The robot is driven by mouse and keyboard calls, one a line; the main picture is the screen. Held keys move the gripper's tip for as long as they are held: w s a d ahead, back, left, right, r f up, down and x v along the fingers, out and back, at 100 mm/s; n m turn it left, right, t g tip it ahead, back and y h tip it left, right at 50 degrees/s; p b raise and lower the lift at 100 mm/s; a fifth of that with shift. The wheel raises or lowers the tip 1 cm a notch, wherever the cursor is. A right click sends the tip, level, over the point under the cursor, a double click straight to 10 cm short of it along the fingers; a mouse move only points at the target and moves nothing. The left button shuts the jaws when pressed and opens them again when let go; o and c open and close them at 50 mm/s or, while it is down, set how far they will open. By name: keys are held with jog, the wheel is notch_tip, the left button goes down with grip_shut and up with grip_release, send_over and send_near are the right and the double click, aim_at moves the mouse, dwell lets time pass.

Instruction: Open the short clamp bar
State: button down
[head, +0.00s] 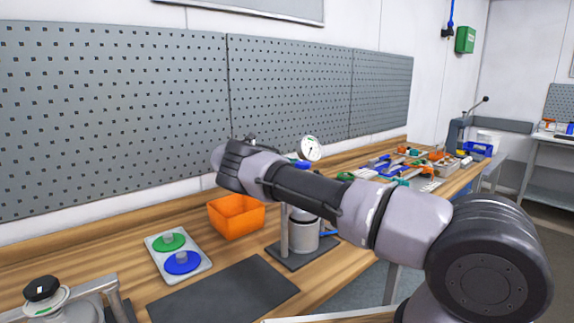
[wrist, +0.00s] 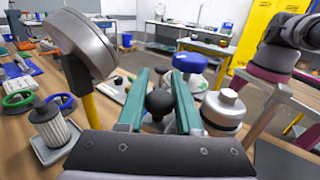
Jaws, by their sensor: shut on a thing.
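In the wrist view, my gripper (wrist: 159,88) has two teal fingers shut on a black ball knob (wrist: 159,103). The knob looks like the handle of the short clamp bar, but the bar itself is hidden behind my fingers and palm. To the right of the fingers stands a metal canister with a stepped lid (wrist: 222,110). A blue knob (wrist: 189,62) on a pale body is just beyond the fingertips. In the head view, my arm reaches left over the bench and hides my fingers. A metal can (head: 303,233) on a dark stand is below my forearm.
An orange bin (head: 237,216) stands left of the can. A tray (head: 160,243) bears green and blue discs, and a dark mat (head: 222,293) lies in front. A black-knobbed device (head: 42,290) is at lower left. A dial gauge (head: 311,148) stands behind my arm; tools crowd the bench's far end.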

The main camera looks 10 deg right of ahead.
jog(key=shift+d, duration=0.15)
dwell(0.3)
jog(key=c, duration=0.8)
grip_release()
jog(key=shift+c, duration=0.2)
jog(key=shift+r, duration=0.15)
notch_tip(320, 180, up, 10)
